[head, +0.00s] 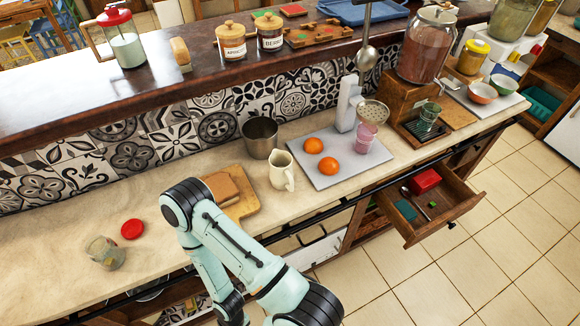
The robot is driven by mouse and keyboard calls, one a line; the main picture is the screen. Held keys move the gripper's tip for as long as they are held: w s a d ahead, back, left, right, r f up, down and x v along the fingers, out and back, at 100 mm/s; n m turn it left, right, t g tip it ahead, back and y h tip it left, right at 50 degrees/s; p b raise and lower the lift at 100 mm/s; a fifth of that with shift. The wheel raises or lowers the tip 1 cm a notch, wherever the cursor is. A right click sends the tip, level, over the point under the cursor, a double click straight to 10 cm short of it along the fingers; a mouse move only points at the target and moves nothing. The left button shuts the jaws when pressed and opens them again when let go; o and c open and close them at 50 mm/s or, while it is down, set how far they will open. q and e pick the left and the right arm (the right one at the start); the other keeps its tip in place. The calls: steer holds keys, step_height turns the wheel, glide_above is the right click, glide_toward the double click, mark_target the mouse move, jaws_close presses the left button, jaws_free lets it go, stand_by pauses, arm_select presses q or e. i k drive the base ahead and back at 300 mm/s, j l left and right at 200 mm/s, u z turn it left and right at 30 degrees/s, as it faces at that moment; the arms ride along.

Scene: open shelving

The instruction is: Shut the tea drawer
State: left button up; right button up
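The wooden drawer (455,193) is pulled out from under the counter at the right of the head view. Inside it lie a red box (425,181), a dark teal packet (405,210) and a spoon (416,202). Its front panel faces the tiled floor, with a dark handle partly visible. One of my arms, pale teal with black joints, rises from the bottom middle, well left of the drawer and apart from it. Neither gripper is in view.
The counter (60,235) above holds a white pitcher (281,171), a metal cup (260,137), a grey board (335,170) with oranges, a glass jar (105,253) and a red lid (132,229). The tiled floor (480,270) in front of the drawer is clear.

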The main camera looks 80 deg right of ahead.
mark_target(453, 198)
steer(key=z, duration=4.2)
steer(key=i+l, duration=0.1)
steer(key=i, duration=0.3)
steer(key=i+l+u, duration=0.1)
steer(key=i, duration=0.25)
steer(key=i+l, duration=0.2)
steer(key=i, duration=0.15)
steer(key=j+u, duration=0.05)
